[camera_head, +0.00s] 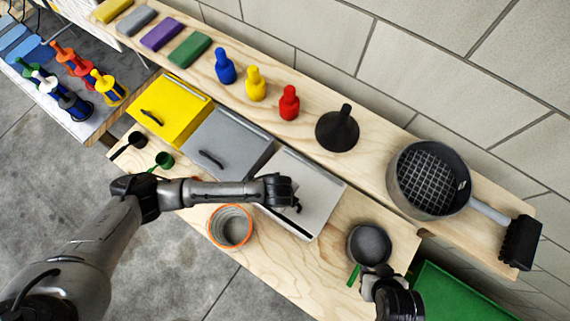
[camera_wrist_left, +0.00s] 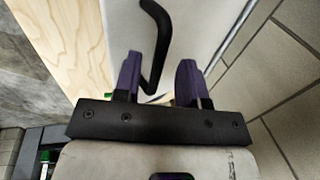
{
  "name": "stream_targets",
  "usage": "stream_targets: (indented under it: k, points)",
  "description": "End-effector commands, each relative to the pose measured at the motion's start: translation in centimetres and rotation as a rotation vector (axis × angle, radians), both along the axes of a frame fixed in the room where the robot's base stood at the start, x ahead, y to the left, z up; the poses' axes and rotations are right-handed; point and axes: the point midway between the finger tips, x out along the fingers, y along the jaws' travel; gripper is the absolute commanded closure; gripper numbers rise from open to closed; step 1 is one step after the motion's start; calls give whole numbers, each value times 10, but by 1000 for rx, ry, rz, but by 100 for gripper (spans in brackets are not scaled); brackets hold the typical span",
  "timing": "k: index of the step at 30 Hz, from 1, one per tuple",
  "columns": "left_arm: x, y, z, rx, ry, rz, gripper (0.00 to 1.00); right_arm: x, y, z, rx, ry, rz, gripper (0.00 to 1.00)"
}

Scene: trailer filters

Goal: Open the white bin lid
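The white bin lid (camera_head: 316,187) is down on the white bin, the rightmost of the three bins in the head view. My left gripper (camera_head: 292,194) is at its black handle. In the left wrist view, the two purple fingers of this gripper (camera_wrist_left: 158,80) are apart. The bent black handle (camera_wrist_left: 160,30) runs down between them, nearer the left finger, and the lid (camera_wrist_left: 212,28) lies behind. I cannot tell whether the fingers touch the handle. My right gripper (camera_head: 378,284) is at the lower right beside a dark round pan; its fingers are too small to read.
Yellow (camera_head: 172,108) and grey (camera_head: 228,143) lidded bins stand left of the white one. An orange-rimmed container (camera_head: 230,227) and the dark pan (camera_head: 369,244) with a green handle sit in front. A black funnel (camera_head: 337,130) and a strainer pot (camera_head: 428,180) stand on the shelf behind.

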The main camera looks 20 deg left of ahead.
Motion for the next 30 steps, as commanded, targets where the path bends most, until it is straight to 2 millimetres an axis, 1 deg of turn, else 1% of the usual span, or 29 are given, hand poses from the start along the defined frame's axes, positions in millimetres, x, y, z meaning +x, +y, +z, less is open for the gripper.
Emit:
stream_targets:
  k: [3, 15, 26, 29, 30]
  points:
    - [0, 0, 0, 0, 0, 0, 63, 0, 0, 0, -1, 0, 1, 57]
    - [0, 0, 0, 0, -1, 0, 100, 0, -3, 0, -11, -1, 8, 57]
    - [1, 0, 2, -1, -1, 1, 100, 0, -2, 1, -8, -1, 5, 57]
    - [6, -2, 10, 9, 21, 3, 100, 0, -1, 11, -5, 0, 4, 57]
    - [10, -2, 15, 17, 39, 4, 100, 0, -1, 17, -4, 0, 3, 57]
